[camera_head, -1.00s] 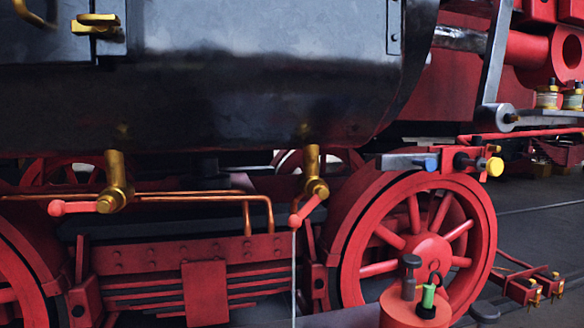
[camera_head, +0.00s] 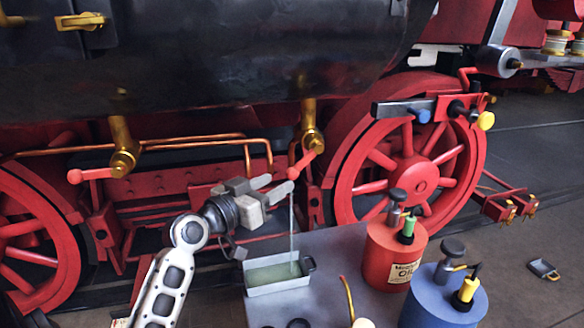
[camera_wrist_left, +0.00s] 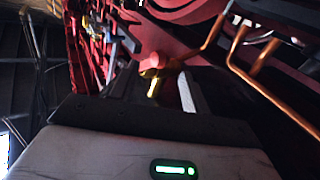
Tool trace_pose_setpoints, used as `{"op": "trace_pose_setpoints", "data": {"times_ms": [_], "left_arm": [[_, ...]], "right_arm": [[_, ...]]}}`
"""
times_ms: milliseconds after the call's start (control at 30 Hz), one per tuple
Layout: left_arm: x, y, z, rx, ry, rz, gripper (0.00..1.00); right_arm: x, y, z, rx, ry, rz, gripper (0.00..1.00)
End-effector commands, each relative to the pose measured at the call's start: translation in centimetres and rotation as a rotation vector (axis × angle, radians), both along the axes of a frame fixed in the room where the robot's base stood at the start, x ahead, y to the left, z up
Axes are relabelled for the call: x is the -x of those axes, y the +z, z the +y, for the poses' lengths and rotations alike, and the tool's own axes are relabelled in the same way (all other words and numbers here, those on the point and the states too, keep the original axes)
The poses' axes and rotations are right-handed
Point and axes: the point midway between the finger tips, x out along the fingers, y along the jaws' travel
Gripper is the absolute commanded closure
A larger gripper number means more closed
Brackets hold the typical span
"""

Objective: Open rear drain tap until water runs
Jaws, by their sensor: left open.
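Two brass drain taps hang under the black tank. The left tap (camera_head: 122,150) has its red lever (camera_head: 92,174) pointing nearly level to the left, with no water below it. The right tap (camera_head: 310,125) has its red lever (camera_head: 300,166) slanting down to the left, and a thin water stream (camera_head: 291,225) falls below it. My left gripper (camera_head: 271,188) is open and empty, with its fingertips just left of and below the right lever's knob. In the left wrist view, a red lever knob (camera_wrist_left: 153,66) shows ahead of the gripper. My right gripper is out of view.
The stream falls into a small metal tray (camera_head: 280,288) of greenish liquid on a grey table (camera_head: 337,262). A red oil can (camera_head: 385,262) and a blue can (camera_head: 440,305) stand on its right. Copper pipes (camera_head: 200,140) run behind the taps. A spoked red wheel (camera_head: 418,170) stands right.

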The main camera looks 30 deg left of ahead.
Motion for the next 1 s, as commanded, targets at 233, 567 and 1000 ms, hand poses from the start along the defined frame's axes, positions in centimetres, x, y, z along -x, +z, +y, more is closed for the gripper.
{"op": "trace_pose_setpoints", "data": {"times_ms": [233,567,1000], "left_arm": [[-4.6,0.2,-0.6,0.004,0.0,-0.001,0.53],[-6.4,0.0,-0.8,0.001,0.0,0.001,0.53],[-6.4,0.0,-0.8,0.001,0.001,0.0,1.0]], "right_arm": [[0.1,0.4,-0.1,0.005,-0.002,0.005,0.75],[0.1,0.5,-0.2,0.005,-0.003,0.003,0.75],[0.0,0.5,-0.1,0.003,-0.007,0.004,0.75]]}}
